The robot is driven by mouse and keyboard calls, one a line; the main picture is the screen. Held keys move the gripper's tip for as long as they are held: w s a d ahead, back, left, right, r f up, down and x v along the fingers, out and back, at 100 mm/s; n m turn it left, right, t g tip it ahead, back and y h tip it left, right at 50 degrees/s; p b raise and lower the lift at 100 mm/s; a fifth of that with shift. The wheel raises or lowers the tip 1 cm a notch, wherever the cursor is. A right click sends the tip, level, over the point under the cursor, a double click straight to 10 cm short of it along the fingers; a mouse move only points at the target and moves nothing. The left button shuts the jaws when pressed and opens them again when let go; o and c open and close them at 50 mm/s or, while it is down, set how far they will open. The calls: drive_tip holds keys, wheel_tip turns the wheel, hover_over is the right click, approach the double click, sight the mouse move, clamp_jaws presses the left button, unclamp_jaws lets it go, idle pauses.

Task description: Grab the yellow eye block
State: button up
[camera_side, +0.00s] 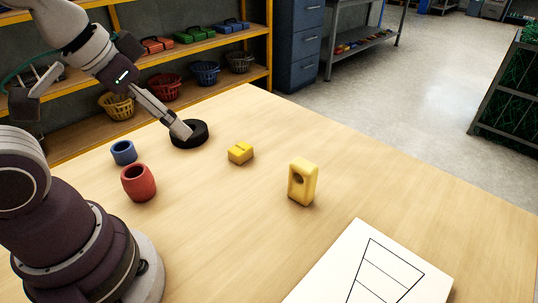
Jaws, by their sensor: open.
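The yellow eye block (304,192) stands upright on the wooden table, right of the middle in the side view. It is a tall rounded block with a round hole near its top. My gripper (181,130) is at the upper left, well to the left of the eye block and apart from it. Its fingers point down and right, with the tips over or beside a black ring (190,143); I cannot tell whether they touch it. The jaws are open, with nothing seen between them. The eye block is fully in view.
A small notched yellow block (240,154) lies between the ring and the eye block. A red barrel-shaped piece (138,188) and a blue ring (123,156) stand at left. A white board with black lines (335,262) lies at front right. Shelves (255,76) stand behind the table.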

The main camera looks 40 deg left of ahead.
drive_tip(key=shift+o, duration=0.9)
drive_tip(key=g, duration=0.1)
hover_over(306, 174)
drive_tip(key=s+a, duration=0.1)
drive_tip(key=s, duration=0.1)
wheel_tip(306, 174, down, 9)
drive_tip(key=shift+n, duration=0.3)
drive_tip(key=x, duration=0.9)
drive_tip(key=shift+w+a+f, duration=0.1)
drive_tip(key=shift+w+a, duration=0.25)
drive_tip(key=shift+w, duration=0.1)
drive_tip(key=c, duration=1.3)
